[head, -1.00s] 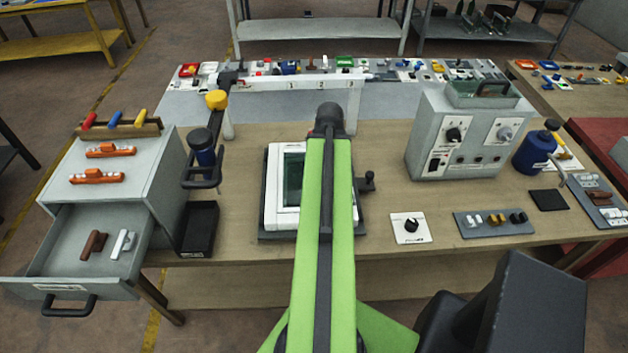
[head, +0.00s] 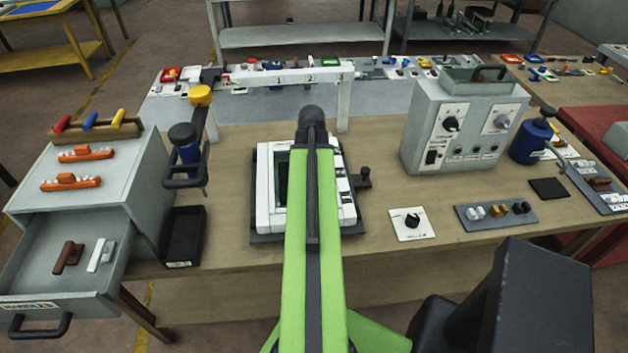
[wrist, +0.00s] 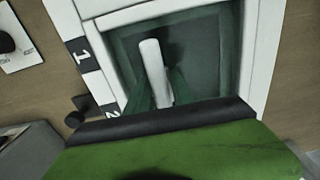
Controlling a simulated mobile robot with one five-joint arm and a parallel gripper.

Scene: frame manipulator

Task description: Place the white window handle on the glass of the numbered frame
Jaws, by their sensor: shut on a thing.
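The numbered frame (head: 266,215) is white and lies on a dark base on the bench, partly covered by my arm. Its dark green glass (head: 283,165) shows beside the arm. In the wrist view the frame (wrist: 95,82) carries black number tags along one side. My gripper (wrist: 161,98) is shut on the white window handle (wrist: 153,65), a slim white bar held over the glass (wrist: 205,50). A shadow lies on the glass beside the handle. I cannot tell whether the handle touches the glass. In the head view the gripper and held handle are hidden behind my arm.
An open drawer (head: 40,275) at left holds a brown handle (head: 68,257) and another white handle (head: 101,254). A black tray (head: 183,236) and a post with a dark hook stand left of the frame. A grey control box (head: 465,125) stands to the right.

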